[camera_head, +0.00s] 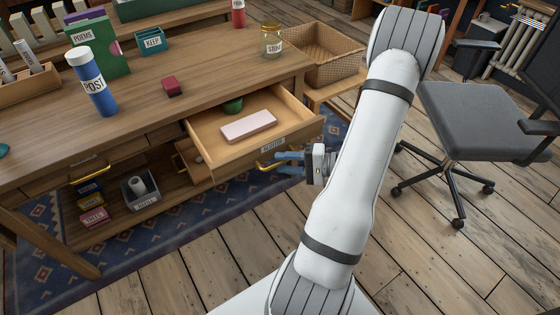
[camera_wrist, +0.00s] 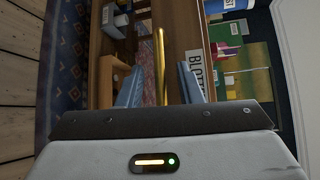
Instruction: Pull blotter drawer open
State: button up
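The blotter drawer (camera_head: 232,160) stands pulled out from the wooden desk, with a pink block and a round green thing inside. Its front has a label, partly readable as "BLOTTER" in the head view and as "BLOT" in the wrist view (camera_wrist: 193,66). Its brass handle (camera_head: 268,166) is on that front. My gripper (camera_head: 279,161) is at the handle. In the wrist view the handle (camera_wrist: 160,65) runs between my blue fingers (camera_wrist: 158,84), with a visible gap on both sides. The gripper looks open around it.
A second brass-handled drawer (camera_head: 92,174) is at the left, closed. Below are a grey bin (camera_head: 142,190) and small boxes. A wicker basket (camera_head: 320,54) is right of the desk. A grey office chair (camera_head: 470,110) stands at the right. The floor in front is clear.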

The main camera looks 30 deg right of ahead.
jog(key=p+v, duration=0.1)
jog(key=v, duration=0.5)
jog(key=shift+a, duration=0.1)
dwell(0.3)
jog(key=a+r+n+g+h+p, duration=0.1)
jog(key=a+r+n+g+p, duration=0.2)
jog(key=a+r+g+p, duration=0.55)
jog(key=a+r+n+g+h+p, duration=0.1)
jog(key=a+r+n+g+p, duration=0.35)
jog(key=r, duration=0.75)
jog(key=s+a+r+n+t+h+p, duration=0.1)
jog(key=a+r+h+p, duration=0.1)
jog(key=r, duration=0.5)
jog(key=s+a+r+n+t+h+p, duration=0.1)
jog(key=a+r+t+h+p, duration=0.1)
jog(key=r+p, duration=0.5)
jog(key=s+a+r+n+t+h+p, duration=0.1)
jog(key=a+r+h+p, duration=0.3)
jog(key=r, duration=0.5)
jog(key=shift+s+a+h+p, duration=0.3)
jog(key=shift+s+h, duration=0.25)
jog(key=shift+h, duration=0.25)
